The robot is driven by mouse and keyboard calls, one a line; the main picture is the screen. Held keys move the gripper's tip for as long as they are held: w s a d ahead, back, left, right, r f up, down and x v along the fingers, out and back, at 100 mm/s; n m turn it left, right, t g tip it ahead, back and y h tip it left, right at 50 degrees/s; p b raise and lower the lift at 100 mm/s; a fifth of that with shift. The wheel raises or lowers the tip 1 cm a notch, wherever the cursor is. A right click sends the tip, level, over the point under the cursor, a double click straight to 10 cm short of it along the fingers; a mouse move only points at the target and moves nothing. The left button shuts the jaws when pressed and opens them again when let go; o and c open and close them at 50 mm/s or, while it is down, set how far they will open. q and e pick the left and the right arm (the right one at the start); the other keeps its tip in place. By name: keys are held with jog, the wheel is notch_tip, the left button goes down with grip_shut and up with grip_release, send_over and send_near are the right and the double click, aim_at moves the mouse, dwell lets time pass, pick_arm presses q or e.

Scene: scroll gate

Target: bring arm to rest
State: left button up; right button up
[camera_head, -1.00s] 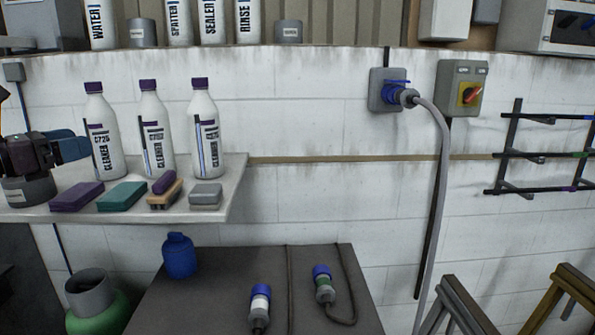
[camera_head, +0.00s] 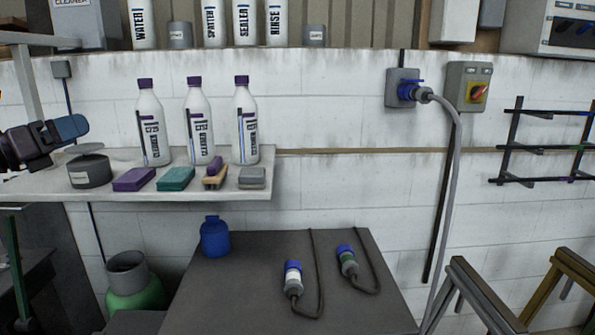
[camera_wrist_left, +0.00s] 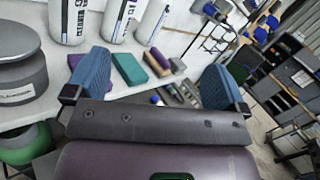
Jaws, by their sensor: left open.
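My left gripper (camera_head: 70,128) comes in from the left in the head view, just above the left part of the shelf (camera_head: 235,187). In the left wrist view its two blue fingers (camera_wrist_left: 158,85) stand wide apart with nothing between them. A grey round tin (camera_head: 88,172) stands on the shelf just right of and below the gripper, and it also shows at the left of the wrist view (camera_wrist_left: 22,80). I cannot tell whether gripper and tin touch. My right gripper shows in neither view.
Cleaner bottles (camera_head: 198,125) stand at the back of the shelf. A purple block (camera_head: 134,179), a teal block (camera_head: 176,178), a brush (camera_head: 215,176) and a grey block (camera_head: 252,177) lie in front. Below are a dark table (camera_head: 250,285) with a blue bottle (camera_head: 215,238) and two plugs, and a green container (camera_head: 135,292).

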pick_arm(q)
jog(key=s+d+f+n+y, duration=0.2)
jog(key=f+n+y, duration=0.1)
jog(key=f+n, duration=0.7)
jog(key=s+d+f+n+t+y, duration=0.1)
jog(key=f+n+y, duration=0.2)
jog(key=f+n, duration=0.65)
jog(key=s+d+f+n+y, duration=0.2)
jog(key=f+n, duration=0.5)
jog(key=f, duration=0.6)
jog(key=s+d+f+n+g+y, duration=0.1)
jog(key=s+d+f+n+g, duration=0.2)
jog(key=s+f, duration=0.9)
jog(key=s+d+f+n+g+y, duration=0.1)
jog(key=s+d+f+n+g, duration=0.1)
jog(key=s+d+f+n, duration=0.5)
jog(key=s+f+n, duration=0.1)
jog(key=s+f, duration=0.4)
jog(key=s, duration=0.1)
jog(key=shift+s+d+f+n+g+y, duration=0.15)
jog(key=shift+s+f+n+g+y, duration=0.2)
jog(key=shift+f+g+y, duration=0.05)
